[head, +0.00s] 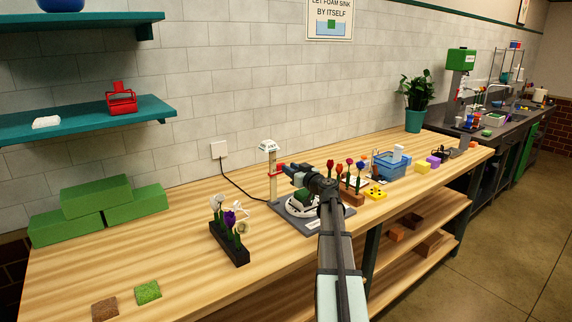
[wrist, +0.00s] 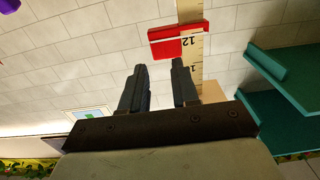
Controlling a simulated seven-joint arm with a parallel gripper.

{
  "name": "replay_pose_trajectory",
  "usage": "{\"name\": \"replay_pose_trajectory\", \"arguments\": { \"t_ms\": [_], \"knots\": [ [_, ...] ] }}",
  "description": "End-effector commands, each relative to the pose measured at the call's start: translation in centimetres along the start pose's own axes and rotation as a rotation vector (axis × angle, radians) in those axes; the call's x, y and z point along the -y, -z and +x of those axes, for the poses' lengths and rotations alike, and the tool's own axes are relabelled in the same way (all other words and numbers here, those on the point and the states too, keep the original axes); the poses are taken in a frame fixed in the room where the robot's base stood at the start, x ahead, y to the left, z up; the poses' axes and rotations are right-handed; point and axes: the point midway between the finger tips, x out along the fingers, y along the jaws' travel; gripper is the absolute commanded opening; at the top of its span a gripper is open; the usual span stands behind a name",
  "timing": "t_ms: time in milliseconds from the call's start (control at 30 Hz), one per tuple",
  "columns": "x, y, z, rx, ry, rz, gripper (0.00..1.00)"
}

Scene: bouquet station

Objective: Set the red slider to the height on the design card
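The red slider (head: 277,169) sits on the upright wooden ruler post (head: 272,186) at the back left of the grey stand. In the wrist view the red slider (wrist: 165,42) is beyond my fingertips, beside the number 12 on the ruler (wrist: 193,70). A 10 shows partly, close to one finger. My gripper (wrist: 158,72) is open, its two fingers apart with nothing between them. In the head view my gripper (head: 288,170) is just right of the slider; whether they touch I cannot tell. I cannot make out a design card.
A black holder (head: 230,248) with white and purple flowers stands left of the stand base (head: 285,213). A brown block (head: 352,198) with red and purple flowers and a blue bin (head: 388,165) are to the right. Green foam blocks (head: 55,228) lie far left.

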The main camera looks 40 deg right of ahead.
Motion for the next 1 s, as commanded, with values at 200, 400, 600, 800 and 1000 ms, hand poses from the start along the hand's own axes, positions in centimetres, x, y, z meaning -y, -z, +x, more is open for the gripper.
{"name": "replay_pose_trajectory", "arguments": {
  "t_ms": [200,400,600,800,1000],
  "knots": [
    [0.1,0.0,-3.9,-0.001,-0.002,0.0,0.3],
    [0.1,0.0,-7.1,-0.001,-0.002,0.0,0.3],
    [-0.3,-0.1,-9.8,0.004,-0.011,-0.003,0.3],
    [-3.3,-1.7,-10.2,0.05,-0.099,-0.04,0.3],
    [-6.1,-3.0,-11.2,0.09,-0.184,-0.078,0.3]
  ]
}}
